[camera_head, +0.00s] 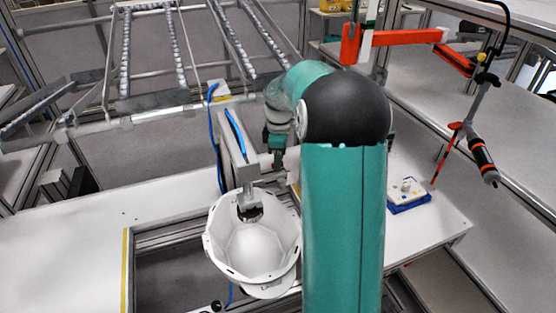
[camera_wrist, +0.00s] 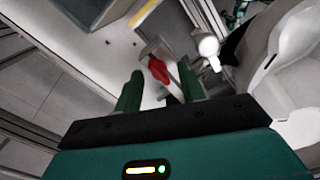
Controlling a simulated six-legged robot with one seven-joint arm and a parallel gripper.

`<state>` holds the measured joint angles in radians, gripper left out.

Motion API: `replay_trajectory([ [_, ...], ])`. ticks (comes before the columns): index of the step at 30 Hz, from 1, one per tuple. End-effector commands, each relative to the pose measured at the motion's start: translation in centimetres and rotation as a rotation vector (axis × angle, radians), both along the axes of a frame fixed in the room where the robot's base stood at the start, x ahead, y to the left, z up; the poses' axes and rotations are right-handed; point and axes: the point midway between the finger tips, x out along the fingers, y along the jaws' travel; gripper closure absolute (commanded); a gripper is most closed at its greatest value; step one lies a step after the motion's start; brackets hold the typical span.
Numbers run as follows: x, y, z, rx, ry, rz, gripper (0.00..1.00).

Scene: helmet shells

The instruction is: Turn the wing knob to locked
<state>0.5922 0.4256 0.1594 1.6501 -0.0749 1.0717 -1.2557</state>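A red wing-shaped knob (camera_wrist: 158,70) shows in the wrist view, on a pale metal-coloured fixture. My gripper (camera_wrist: 161,80) is open, with one green finger on each side of the knob in the picture. The right finger looks closer to the red part than the left one; whether either touches it I cannot tell. In the head view my gripper (camera_head: 277,158) points down behind the helmet fixture, and the knob cannot be made out there. A white helmet shell (camera_head: 252,245) hangs open side up at the fixture arm (camera_head: 236,150).
A white round-ended part (camera_wrist: 208,46) stands right of the fingers in the wrist view, near the helmet shell (camera_wrist: 285,65). The white table (camera_head: 70,240) is clear on the left. A blue-edged box (camera_head: 407,193) lies right. A hanging screwdriver (camera_head: 482,155) is farther right.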

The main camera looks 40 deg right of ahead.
Motion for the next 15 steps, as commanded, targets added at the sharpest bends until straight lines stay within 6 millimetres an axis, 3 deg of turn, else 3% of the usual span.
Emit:
replay_trajectory([
  [3, 0.11, 0.13, -0.97, 0.001, 0.001, 0.001, 0.6],
  [11, 0.23, 0.14, -1.14, 0.0, 0.0, 0.002, 0.6],
  [12, 0.23, 0.14, -1.14, 0.0, 0.0, 0.002, 0.62],
  [15, 0.22, 0.13, -1.12, 0.0, 0.0, 0.002, 0.82],
])
